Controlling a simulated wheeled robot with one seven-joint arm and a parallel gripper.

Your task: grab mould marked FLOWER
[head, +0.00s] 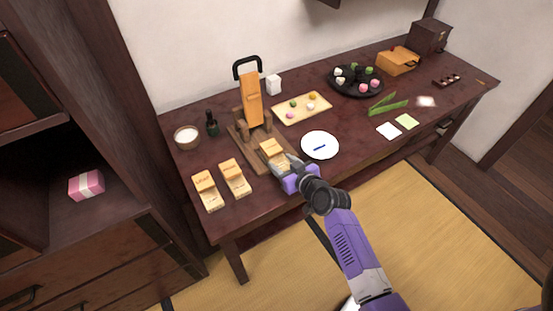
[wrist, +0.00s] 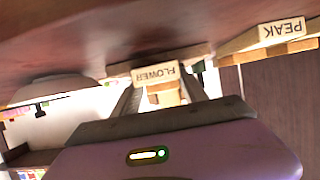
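The mould marked FLOWER (wrist: 157,74) is a pale wooden block, its label upside down in the wrist view. In the wrist view my gripper's fingers (wrist: 162,92) are apart, one on each side of the mould's narrow end, with light gaps showing between. Its far end is hidden.
The mould marked PEAK (wrist: 282,32) shows in the wrist view. Two similar moulds (head: 206,190) (head: 235,178) lie left on the table. A wooden press (head: 251,101) stands behind; a white plate (head: 320,138) is close on the right.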

